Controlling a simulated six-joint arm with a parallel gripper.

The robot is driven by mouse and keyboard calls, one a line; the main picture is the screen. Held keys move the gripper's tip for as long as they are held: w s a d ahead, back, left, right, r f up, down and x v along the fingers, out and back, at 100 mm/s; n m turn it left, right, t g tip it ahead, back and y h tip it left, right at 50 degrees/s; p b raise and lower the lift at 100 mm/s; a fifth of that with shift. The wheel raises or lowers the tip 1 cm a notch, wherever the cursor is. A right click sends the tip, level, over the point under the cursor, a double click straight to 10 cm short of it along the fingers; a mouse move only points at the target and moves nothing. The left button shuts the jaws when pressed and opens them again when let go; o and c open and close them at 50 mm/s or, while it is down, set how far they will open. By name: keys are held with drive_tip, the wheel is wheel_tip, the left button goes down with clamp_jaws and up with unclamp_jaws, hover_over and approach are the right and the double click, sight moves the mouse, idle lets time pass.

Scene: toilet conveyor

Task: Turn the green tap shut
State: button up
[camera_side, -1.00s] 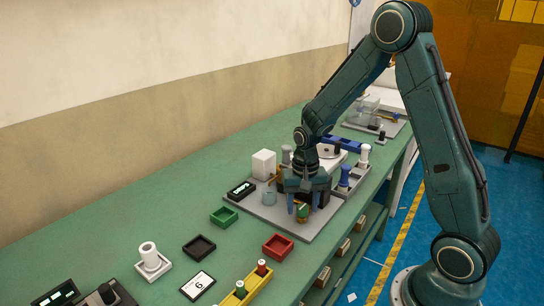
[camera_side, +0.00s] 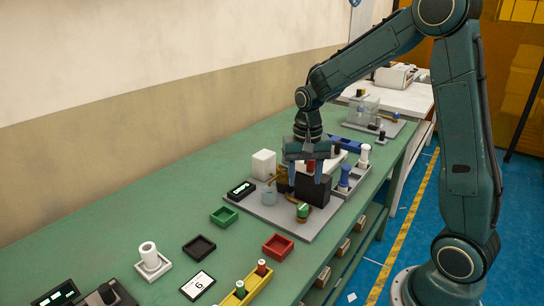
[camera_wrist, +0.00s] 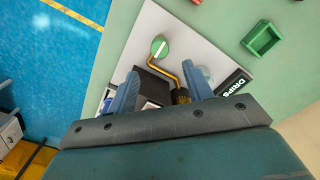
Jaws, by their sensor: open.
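The green tap (camera_side: 302,211) is a round green knob on a brass pipe at the front of the grey board. It also shows in the wrist view (camera_wrist: 159,47), seen from above with a white line across its face, and the brass pipe runs from it toward a darker brass part (camera_wrist: 181,96). My gripper (camera_side: 307,180) is open and empty, above and behind the tap near the black box. In the wrist view the gripper's blue fingers (camera_wrist: 158,82) are spread, with the tap beyond their tips and apart from them.
The grey board (camera_side: 270,213) carries a black box (camera_side: 313,190), a white block (camera_side: 263,163), a grey cup (camera_side: 269,196) and a black display (camera_side: 242,190), which seems to read DRIPS. A red part (camera_side: 311,166) shows at my gripper. A red tray (camera_side: 278,246) and green tray (camera_side: 224,216) lie nearby.

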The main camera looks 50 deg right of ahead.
drive_tip(key=shift+r, duration=2.3)
drive_tip(key=s+a+r+n+t, duration=0.2)
drive_tip(key=s+a+r+n, duration=0.2)
drive_tip(key=s, duration=0.5)
drive_tip(key=s+a+r+n+t, duration=0.3)
drive_tip(key=s+a+r+n, duration=0.1)
drive_tip(key=s, duration=0.5)
drive_tip(key=shift+s+a+r+n+t, duration=0.15)
drive_tip(key=shift+s+a+n+t, duration=0.2)
drive_tip(key=shift+a+n, duration=0.45)
drive_tip(key=shift+a, duration=0.2)
